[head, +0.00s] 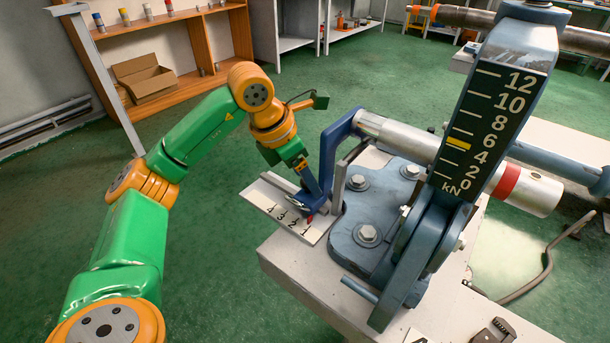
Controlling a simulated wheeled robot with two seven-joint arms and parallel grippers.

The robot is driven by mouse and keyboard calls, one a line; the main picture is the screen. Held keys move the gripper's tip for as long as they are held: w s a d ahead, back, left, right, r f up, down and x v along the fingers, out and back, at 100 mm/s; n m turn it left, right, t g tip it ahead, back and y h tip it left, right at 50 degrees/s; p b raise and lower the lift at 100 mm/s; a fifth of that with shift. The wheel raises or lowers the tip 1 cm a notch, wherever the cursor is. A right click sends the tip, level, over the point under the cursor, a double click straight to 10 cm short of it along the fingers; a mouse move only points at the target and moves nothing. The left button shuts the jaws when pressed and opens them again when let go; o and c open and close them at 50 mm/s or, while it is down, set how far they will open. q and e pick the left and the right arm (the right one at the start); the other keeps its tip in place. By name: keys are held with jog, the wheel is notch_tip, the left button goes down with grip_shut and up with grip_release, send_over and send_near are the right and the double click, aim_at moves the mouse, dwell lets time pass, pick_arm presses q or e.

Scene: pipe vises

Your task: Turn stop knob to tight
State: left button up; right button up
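The blue stop (331,150) stands on a white numbered scale plate (262,194), and its upright reaches to the near end of the silver pipe (398,134). A red pointer (310,218) at the stop's foot is by the low numbers of the scale. My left gripper (302,168) points down at the stop's lower part, touching or very close to it. Its fingertips are small and overlap the blue stop, so their opening is unclear. The stop knob cannot be made out clearly there. My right gripper is out of view.
The blue-grey vise (372,215) is bolted to a pale bench (310,273). Its upright kN gauge (490,110) has a yellow marker near 6. The pipe has a red band (506,180). A wrench (493,331) lies at the bench front. Green floor is clear to the left.

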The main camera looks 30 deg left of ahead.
pick_arm(q)
jog(key=shift+s+r, duration=0.1)
grip_shut()
jog(key=m+p, duration=0.1)
jog(key=m+h+p, duration=0.1)
jog(key=m, duration=0.1)
jog(key=m+g+p, duration=0.1)
jog(key=shift+a+r+p, duration=0.1)
jog(key=shift+r+p, duration=0.15)
jog(key=shift+p, duration=0.15)
jog(key=m+p, duration=0.1)
jog(key=m+g+h+p, duration=0.1)
jog(key=m, duration=0.1)
jog(key=m+p, duration=0.1)
jog(key=shift+w+a+m+g+p, duration=0.1)
jog(key=shift+w+m+g+p, duration=0.2)
jog(key=shift+w+m+p, duration=0.1)
jog(key=shift+f+m+g+h+p, duration=0.1)
jog(key=shift+m+g+h+p, duration=0.25)
jog(key=shift+m, duration=0.65)
jog(key=shift+w+f+m+g, duration=0.1)
jog(key=shift+m+g, duration=0.25)
jog(key=shift+m, duration=0.45)
jog(key=shift+w+f+m+g, duration=0.15)
jog(key=shift+m+g, duration=0.55)
jog(key=shift+m, duration=1.2)
